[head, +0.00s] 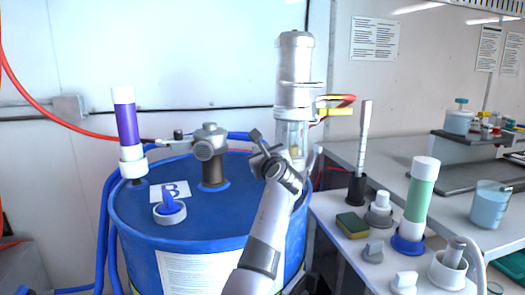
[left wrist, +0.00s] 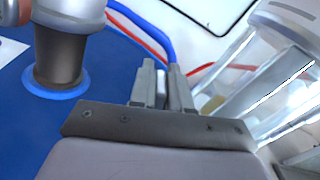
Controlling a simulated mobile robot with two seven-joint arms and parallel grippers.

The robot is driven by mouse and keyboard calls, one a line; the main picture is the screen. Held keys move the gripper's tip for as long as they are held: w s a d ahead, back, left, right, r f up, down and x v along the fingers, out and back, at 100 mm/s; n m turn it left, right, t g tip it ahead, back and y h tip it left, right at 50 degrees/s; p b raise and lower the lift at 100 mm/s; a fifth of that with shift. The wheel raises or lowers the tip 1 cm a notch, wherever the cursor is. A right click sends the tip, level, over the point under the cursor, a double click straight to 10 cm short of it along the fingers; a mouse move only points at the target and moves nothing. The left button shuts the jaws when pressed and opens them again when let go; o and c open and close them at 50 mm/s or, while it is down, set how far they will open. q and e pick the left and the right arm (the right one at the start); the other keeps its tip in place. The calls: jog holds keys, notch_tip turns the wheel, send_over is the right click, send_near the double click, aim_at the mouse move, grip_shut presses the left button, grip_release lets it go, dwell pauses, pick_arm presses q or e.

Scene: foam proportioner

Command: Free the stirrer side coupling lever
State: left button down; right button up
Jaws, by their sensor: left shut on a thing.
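The stirrer (head: 295,70), a grey metal cylinder over a clear section, stands at the back right of the blue drum. Red and yellow levers (head: 336,112) stick out from its right side. My left gripper (head: 256,137) is just left of the clear section, above the drum top. In the left wrist view its fingers (left wrist: 162,86) are shut on a small pale piece (left wrist: 160,88), mostly hidden between them. I cannot tell whether this piece is the stirrer side coupling lever. The clear section (left wrist: 280,85) is right of the fingers. My right gripper is not in view.
A brown-grey fitting (head: 211,160) stands on the blue drum (head: 215,225), left of my gripper. It also shows in the left wrist view (left wrist: 58,50). Blue and red hoses (left wrist: 145,30) run behind the fingers. A bench (head: 330,215) with bottles and a sponge is at the right.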

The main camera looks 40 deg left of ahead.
pick_arm(q)
jog(key=shift+s+a+f+n+p, duration=0.2)
jog(key=shift+s+a+f+n, duration=0.2)
jog(key=shift+n, duration=0.65)
jog(key=shift+s+a+f+n+p, duration=0.3)
jog(key=shift+s+f+n, duration=0.2)
jog(key=shift+n, duration=0.6)
jog(key=shift+s+a+f+n+p, duration=0.15)
jog(key=shift+s+a+f+n, duration=0.3)
jog(key=shift+n, duration=0.6)
jog(key=shift+f, duration=0.1)
jog(key=c, duration=1.4)
grip_release()
jog(key=shift+c, duration=0.2)
jog(key=shift+d, duration=0.1)
jog(key=shift+v, duration=3.55)
